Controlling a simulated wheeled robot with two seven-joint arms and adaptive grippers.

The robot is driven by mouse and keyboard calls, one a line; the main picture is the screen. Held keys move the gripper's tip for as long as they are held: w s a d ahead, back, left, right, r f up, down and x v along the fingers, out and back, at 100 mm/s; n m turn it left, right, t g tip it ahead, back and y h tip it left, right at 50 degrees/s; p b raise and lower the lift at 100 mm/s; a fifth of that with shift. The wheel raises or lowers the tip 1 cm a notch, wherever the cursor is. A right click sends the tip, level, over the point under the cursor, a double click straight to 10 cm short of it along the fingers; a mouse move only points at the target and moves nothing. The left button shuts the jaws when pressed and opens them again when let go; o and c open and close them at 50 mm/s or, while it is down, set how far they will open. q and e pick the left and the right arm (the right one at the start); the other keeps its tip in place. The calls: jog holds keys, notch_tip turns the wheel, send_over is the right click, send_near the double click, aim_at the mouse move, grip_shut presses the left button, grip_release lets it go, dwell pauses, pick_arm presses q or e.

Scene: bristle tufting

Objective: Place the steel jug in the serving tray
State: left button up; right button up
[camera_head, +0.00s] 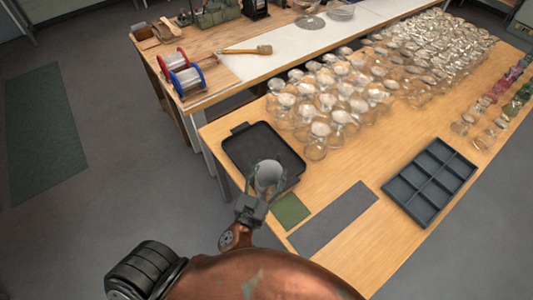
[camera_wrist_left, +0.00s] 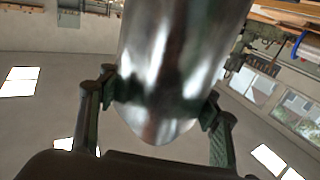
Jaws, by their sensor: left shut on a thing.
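The steel jug (camera_head: 268,175) is a grey metal vessel at the near right part of the black serving tray (camera_head: 240,142) in the head view. My left gripper (camera_head: 260,190) is shut on the jug. In the left wrist view the shiny jug (camera_wrist_left: 180,65) fills the upper middle, between the two fingers of the gripper (camera_wrist_left: 160,110). The jug overlaps the tray in the head view; I cannot tell whether it touches the tray floor. My right gripper is not in view.
A green mat (camera_head: 290,211) and a grey mat (camera_head: 333,218) lie right of the tray. A dark compartment tray (camera_head: 430,182) stands farther right. Many clear glass vessels (camera_head: 320,105) crowd the table behind. A workbench with wire spools (camera_head: 187,82) stands at the back left.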

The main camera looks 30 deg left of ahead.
pick_arm(q)
jog(key=w+a+r+n+y, duration=0.2)
jog(key=w+a+r+y, duration=0.15)
jog(key=a+r, duration=0.25)
jog(key=w+a+f+b, duration=0.1)
jog(key=w+a+f, duration=0.2)
jog(key=w+f, duration=0.3)
jog(key=w+a+f+g+b, duration=0.1)
jog(key=w+a+f, duration=0.3)
jog(key=w+f, duration=0.2)
jog(key=shift+w+a+f+n, duration=0.2)
jog(key=shift+w+n, duration=0.2)
jog(key=shift+w, duration=0.35)
jog(key=shift+f+b, duration=0.1)
jog(key=shift+b, duration=0.25)
jog(key=o, duration=1.9)
